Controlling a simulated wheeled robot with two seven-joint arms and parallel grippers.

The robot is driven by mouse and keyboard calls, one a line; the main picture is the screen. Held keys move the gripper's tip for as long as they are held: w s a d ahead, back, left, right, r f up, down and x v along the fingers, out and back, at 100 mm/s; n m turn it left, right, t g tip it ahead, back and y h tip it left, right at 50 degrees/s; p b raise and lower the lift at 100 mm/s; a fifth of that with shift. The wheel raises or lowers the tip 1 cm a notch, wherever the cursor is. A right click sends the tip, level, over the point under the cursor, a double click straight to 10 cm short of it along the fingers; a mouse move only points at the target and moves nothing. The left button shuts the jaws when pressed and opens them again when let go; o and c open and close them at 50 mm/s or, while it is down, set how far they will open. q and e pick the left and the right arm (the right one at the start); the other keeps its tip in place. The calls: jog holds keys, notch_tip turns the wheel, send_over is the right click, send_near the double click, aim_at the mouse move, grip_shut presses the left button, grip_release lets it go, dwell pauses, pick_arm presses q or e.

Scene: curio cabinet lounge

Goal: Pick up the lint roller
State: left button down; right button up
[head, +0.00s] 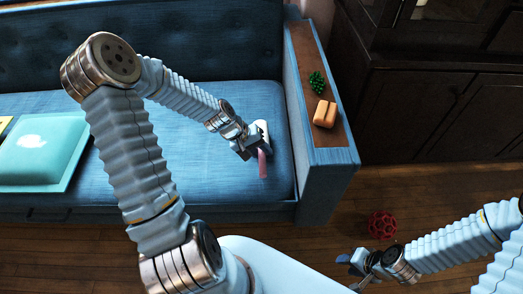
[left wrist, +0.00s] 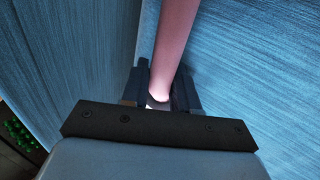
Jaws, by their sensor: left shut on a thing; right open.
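A pink rod-like thing (head: 263,164), which looks like the lint roller's handle, is at the right end of the blue sofa seat in the head view. My left gripper (head: 256,150) is shut on it. In the left wrist view the pink rod (left wrist: 175,45) runs up from between the fingers of my left gripper (left wrist: 160,100). The rest of the lint roller is hidden or out of view. I cannot tell whether it touches the seat. My right gripper (head: 350,265) is open and empty over the wooden floor at the lower right.
The sofa armrest (head: 303,75) rises just right of my left gripper, with a green bumpy thing (head: 317,82) and an orange-tan block (head: 325,114) on top. A red lattice ball (head: 382,225) lies on the floor. A teal cushion (head: 38,150) is at left. A dark cabinet (head: 440,105) stands at right.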

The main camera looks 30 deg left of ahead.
pick_arm(q)
jog(key=s+r, duration=0.1)
jog(key=r, duration=0.1)
jog(key=s+d+r, duration=0.1)
jog(key=s+r, duration=0.1)
jog(key=r, duration=0.1)
jog(key=s+d+r, duration=0.1)
jog(key=r, duration=0.2)
jog(key=shift+s+r, duration=0.1)
jog(key=shift+s, duration=0.2)
jog(key=s+d+r+b, duration=0.3)
jog(key=s+d+b, duration=0.1)
jog(key=s, duration=0.4)
jog(key=shift+d+r, duration=0.2)
jog(key=shift+r, duration=0.2)
